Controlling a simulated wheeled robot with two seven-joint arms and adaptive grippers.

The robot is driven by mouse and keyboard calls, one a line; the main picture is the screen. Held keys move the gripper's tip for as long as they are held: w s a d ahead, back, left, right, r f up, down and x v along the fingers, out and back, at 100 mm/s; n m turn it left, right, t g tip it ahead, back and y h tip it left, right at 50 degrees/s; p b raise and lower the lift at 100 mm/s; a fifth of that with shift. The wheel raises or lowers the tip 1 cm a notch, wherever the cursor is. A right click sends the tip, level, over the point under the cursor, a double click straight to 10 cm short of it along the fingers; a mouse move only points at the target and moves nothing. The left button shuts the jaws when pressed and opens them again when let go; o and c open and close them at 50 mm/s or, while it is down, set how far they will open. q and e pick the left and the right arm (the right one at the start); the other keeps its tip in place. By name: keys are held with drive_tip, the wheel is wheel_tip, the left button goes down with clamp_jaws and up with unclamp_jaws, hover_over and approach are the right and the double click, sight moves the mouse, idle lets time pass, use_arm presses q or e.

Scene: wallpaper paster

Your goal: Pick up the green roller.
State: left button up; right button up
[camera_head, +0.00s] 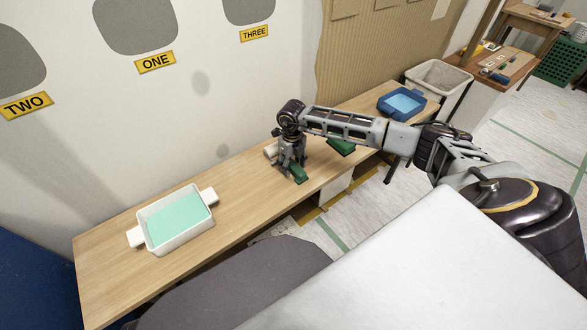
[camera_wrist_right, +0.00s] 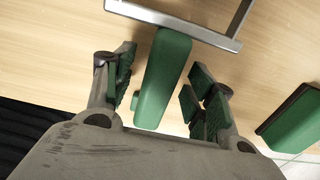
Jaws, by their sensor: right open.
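The green roller has a green handle (camera_wrist_right: 163,78) and a bent metal frame (camera_wrist_right: 178,18), seen in the right wrist view. In the head view its green handle (camera_head: 299,174) lies on the wooden table. My right gripper (camera_head: 292,167) is above it, pointing down. In the right wrist view the right gripper (camera_wrist_right: 160,82) is open, with one finger on each side of the handle. Gaps show between the handle and the fingers. A white roller sleeve (camera_head: 270,151) shows just left of the gripper, partly hidden. My left gripper is not in view.
A second green object (camera_head: 341,147) lies to the right, partly behind my arm; a green piece (camera_wrist_right: 293,118) shows in the wrist view. A white tray of green paint (camera_head: 147,242) and a blue tray (camera_head: 386,108) stand on the table (camera_head: 106,257). The wall is close behind.

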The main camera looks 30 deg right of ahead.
sight(292, 163)
idle(0.3)
drive_tip(key=c, duration=1.2)
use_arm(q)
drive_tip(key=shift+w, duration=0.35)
use_arm(e)
drive_tip(key=shift+r, duration=0.15)
drive_tip(key=shift+r, duration=0.55)
wheel_tip(292, 163, up, 8)
drive_tip(key=shift+f+p, duration=0.15)
drive_tip(key=shift+p, duration=0.8)
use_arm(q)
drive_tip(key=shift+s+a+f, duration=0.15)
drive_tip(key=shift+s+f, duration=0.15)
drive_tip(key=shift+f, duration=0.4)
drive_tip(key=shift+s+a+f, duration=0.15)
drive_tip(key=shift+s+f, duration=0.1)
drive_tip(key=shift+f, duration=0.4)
use_arm(e)
drive_tip(key=shift+r, duration=0.5)
